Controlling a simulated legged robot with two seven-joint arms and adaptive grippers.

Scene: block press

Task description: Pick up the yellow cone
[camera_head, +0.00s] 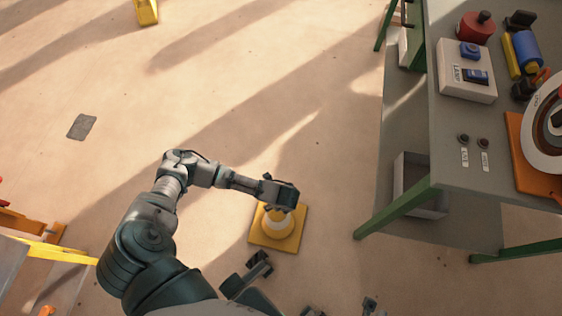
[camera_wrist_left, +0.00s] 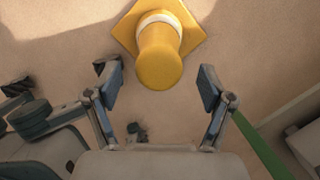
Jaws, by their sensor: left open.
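The yellow cone (camera_head: 280,224) stands upright on the floor on its square yellow base, with a white band around it. My left gripper (camera_head: 279,191) is over the cone's top in the head view and hides part of it. In the left wrist view the cone (camera_wrist_left: 160,68) is at the top centre, its rounded tip pointing toward my left gripper (camera_wrist_left: 159,88). The two fingers are spread apart, one on each side of the tip's line, with nothing between them that they touch. I cannot make out my right gripper.
A grey workbench (camera_head: 440,135) with green legs stands at the right, carrying a switch box (camera_head: 467,82) and other parts. A grey bin (camera_head: 412,180) is under it. Another yellow object (camera_head: 147,12) is at the far top. Floor around the cone is mostly clear.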

